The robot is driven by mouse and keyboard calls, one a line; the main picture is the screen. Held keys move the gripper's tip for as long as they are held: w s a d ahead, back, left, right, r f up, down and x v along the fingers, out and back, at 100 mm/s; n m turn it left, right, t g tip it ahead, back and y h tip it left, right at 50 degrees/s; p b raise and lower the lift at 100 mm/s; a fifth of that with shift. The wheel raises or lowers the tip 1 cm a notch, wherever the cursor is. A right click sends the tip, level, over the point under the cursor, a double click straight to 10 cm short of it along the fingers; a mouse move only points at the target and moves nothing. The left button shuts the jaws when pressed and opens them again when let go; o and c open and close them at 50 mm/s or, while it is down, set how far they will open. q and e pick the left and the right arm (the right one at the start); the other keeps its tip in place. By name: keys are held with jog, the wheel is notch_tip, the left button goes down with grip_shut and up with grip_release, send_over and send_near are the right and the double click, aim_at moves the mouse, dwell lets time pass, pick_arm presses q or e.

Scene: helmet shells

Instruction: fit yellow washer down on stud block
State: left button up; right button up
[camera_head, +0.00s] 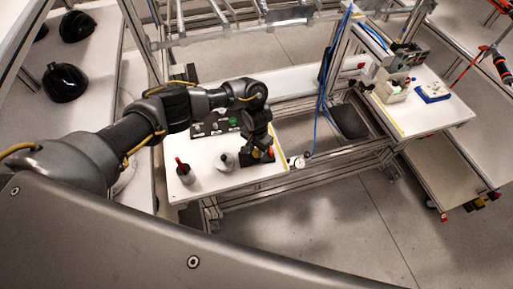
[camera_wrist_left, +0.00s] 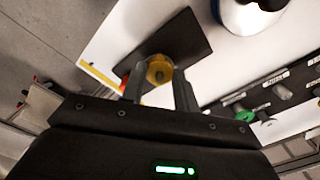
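In the left wrist view the yellow washer (camera_wrist_left: 158,64) lies between the two fingertips of my left gripper (camera_wrist_left: 160,80), which appear to be shut on its sides. A grey stud shows at the washer's middle. The dark flat stud block (camera_wrist_left: 190,34) lies behind it on the white table; how far down the washer sits on the stud I cannot tell. In the head view my left gripper (camera_head: 260,150) points down over the dark stud block (camera_head: 262,161) and hides most of it and the washer. My right gripper is not in view.
A grey bottle (camera_head: 224,162) and a red-topped bottle (camera_head: 185,173) stand left of the block on the white table (camera_head: 210,182). A dark panel with a green knob (camera_head: 233,121) is behind. Black helmet shells (camera_head: 65,82) lie on the left shelf.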

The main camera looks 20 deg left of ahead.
pick_arm(q)
jog(key=o, duration=0.5)
jog(key=shift+c, duration=0.2)
notch_tip(320, 180, up, 11)
jog(key=p, duration=0.1)
jog(key=shift+f, duration=0.1)
dwell(0.5)
